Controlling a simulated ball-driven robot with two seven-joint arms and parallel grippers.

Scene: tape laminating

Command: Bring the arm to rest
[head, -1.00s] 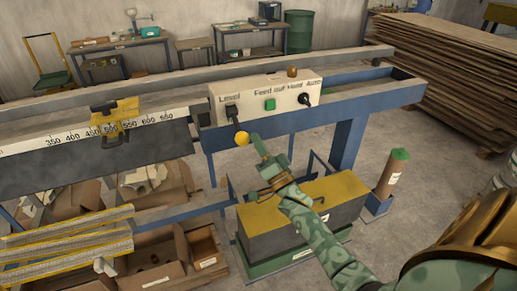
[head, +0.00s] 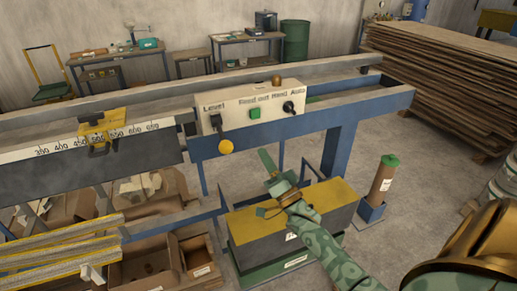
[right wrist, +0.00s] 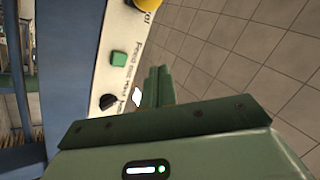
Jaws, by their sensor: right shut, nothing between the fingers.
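My right gripper (head: 264,160) is in the lower middle of the head view, in front of and below the control box. Its narrow green fingers are shut and empty, and they appear clear of the box. They also show in the right wrist view (right wrist: 158,84), beside the box face. My left gripper is not in view.
Under my right arm stands a dark box with a yellow top (head: 318,197). A brown cylinder with a green cap (head: 382,180) stands to its right. Cardboard boxes (head: 148,262) fill the lower left. Open floor (head: 430,150) lies at right, before the stacked boards (head: 440,85).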

